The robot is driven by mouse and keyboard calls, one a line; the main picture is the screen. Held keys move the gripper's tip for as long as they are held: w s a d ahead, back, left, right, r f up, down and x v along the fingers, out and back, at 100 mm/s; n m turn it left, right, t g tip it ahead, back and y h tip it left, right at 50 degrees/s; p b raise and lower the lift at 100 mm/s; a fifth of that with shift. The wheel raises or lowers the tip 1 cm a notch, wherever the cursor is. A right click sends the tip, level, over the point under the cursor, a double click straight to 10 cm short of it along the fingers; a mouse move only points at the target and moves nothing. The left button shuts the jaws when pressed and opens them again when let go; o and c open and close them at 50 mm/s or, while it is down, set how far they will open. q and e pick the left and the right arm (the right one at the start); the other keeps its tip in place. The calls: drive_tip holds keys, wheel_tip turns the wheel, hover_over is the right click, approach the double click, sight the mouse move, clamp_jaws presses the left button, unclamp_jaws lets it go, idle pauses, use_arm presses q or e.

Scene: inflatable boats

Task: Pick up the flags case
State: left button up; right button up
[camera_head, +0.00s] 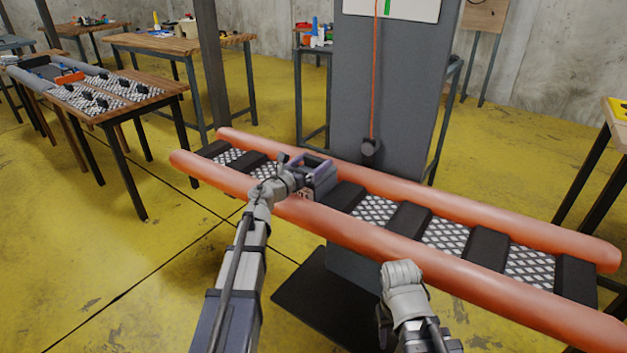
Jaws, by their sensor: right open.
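A small grey box-like case (325,181) with bluish edges sits on the orange inflatable boat (450,248), left of its middle. It may be the flags case; no label is readable. My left gripper (296,168) is at the left side of this case, reaching over the boat's near tube. Its fingers are small and partly hidden against the case, so I cannot tell whether they grip it. My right gripper (401,272) is open and empty, in front of the near tube and well apart from the case.
The boat has black cross slats and light mesh panels between two orange tubes. A grey column (395,90) with a hanging red cord stands behind it. A wooden table (135,100) with dark parts is at left, another table (180,40) behind. Yellow floor is clear at left.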

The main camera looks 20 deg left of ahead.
use_arm(q)
clamp_jaws()
idle(0.5)
